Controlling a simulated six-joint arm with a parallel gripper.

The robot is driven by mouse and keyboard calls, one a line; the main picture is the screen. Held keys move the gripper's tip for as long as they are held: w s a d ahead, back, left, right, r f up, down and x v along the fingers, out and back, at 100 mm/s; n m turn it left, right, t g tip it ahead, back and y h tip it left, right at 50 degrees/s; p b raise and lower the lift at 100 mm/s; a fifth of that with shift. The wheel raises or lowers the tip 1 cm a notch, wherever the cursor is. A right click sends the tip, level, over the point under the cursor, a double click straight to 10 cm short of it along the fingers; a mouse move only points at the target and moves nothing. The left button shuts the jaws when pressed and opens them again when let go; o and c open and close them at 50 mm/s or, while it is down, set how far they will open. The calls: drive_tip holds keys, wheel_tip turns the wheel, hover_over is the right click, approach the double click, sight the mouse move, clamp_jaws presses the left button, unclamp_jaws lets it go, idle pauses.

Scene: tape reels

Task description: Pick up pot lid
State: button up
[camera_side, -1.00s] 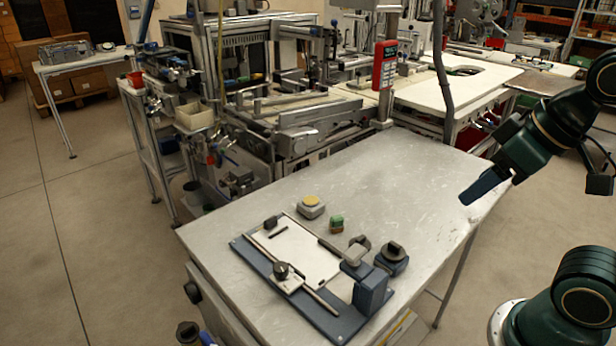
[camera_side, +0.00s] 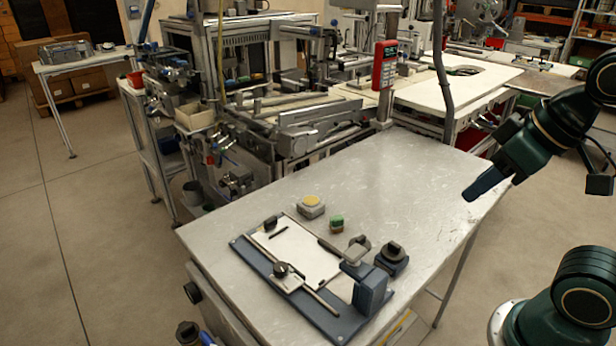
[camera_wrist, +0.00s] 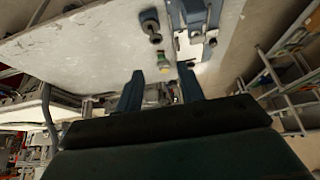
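I cannot make out a pot lid in either view. My gripper (camera_side: 487,185) hangs above the right side of the metal table (camera_side: 400,185), apart from everything on it. In the wrist view its two fingers (camera_wrist: 160,72) stand apart with nothing held between them. A round dark knob on a blue base (camera_side: 392,256) stands on the table beside a blue fixture (camera_side: 370,292).
The fixture carries a white plate (camera_side: 305,255), a rod and dark clamps (camera_side: 284,270). The table's right half is bare. A machine frame (camera_side: 310,125) and a red control box (camera_side: 384,65) stand behind the table.

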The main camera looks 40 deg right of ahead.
drive_tip(key=w+d+f+n+g+y, duration=0.2)
drive_tip(key=w+f+n+g, duration=0.15)
drive_tip(key=w+n, duration=0.85)
drive_tip(key=w+d+f+n+g+y, duration=0.2)
drive_tip(key=w+d+f+n, duration=0.3)
drive_tip(key=w+f, duration=0.5)
drive_tip(key=shift+w+d+f+n+y, duration=0.3)
drive_tip(key=shift+w+d+f+n, duration=0.15)
drive_tip(key=shift+f, duration=0.3)
drive_tip(key=shift+a, duration=0.15)
hover_over(360, 242)
drive_tip(key=d, duration=0.3)
drive_tip(key=shift+w+a+f, duration=0.1)
drive_tip(key=shift+w+f, duration=0.05)
drive_tip(key=shift+f, duration=1.15)
drive_tip(key=shift+w+d+f, duration=0.1)
drive_tip(key=shift+w+f, duration=0.05)
drive_tip(key=shift+f, duration=1.2)
drive_tip(key=shift+w+a+f, duration=0.1)
drive_tip(key=shift+w+f, duration=0.05)
drive_tip(key=shift+f, duration=1.15)
